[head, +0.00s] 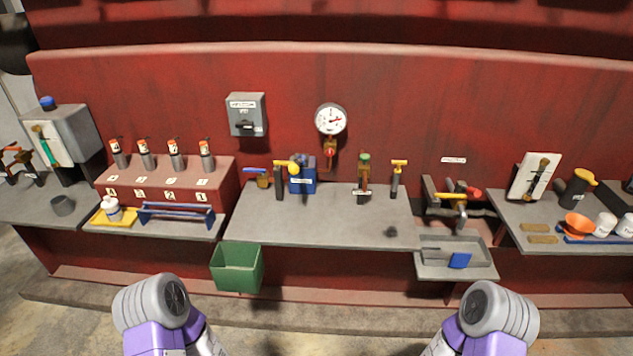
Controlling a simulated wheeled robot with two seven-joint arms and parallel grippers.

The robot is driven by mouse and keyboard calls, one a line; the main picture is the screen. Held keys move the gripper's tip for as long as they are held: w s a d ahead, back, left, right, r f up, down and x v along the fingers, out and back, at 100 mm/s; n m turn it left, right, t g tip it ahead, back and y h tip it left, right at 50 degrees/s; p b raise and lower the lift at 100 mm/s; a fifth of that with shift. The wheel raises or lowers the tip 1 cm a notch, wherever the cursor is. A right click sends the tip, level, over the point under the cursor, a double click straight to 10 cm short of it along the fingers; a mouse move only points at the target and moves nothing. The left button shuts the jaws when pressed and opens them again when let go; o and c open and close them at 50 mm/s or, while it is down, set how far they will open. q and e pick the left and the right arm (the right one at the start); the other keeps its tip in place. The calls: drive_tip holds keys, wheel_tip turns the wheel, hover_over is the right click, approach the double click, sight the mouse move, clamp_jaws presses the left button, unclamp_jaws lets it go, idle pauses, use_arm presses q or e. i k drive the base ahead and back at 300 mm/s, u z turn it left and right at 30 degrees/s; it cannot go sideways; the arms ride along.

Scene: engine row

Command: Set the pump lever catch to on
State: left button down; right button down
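A blue pump-like unit (303,180) with a small white label stands at the back of the middle bench. A dark upright post with a yellow handle (287,165) stands just in front of it, on its left. I cannot make out which small part is the lever catch or how it is set; the labels are too small to read. Another post with a yellow T-handle (399,163) stands farther right on the same bench. Only grey and purple links of my two arms show at the bottom edge; neither gripper is in view.
The middle bench (330,228) has a bare front, except for a small dark knob at right. A green bin (237,267) hangs at its left front. A gauge (331,119) and a grey switch box (246,115) are on the red wall. Side benches hold several items.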

sight(277, 164)
drive_tip(key=u, duration=0.65)
drive_tip(key=i, duration=0.65)
drive_tip(key=u, duration=0.45)
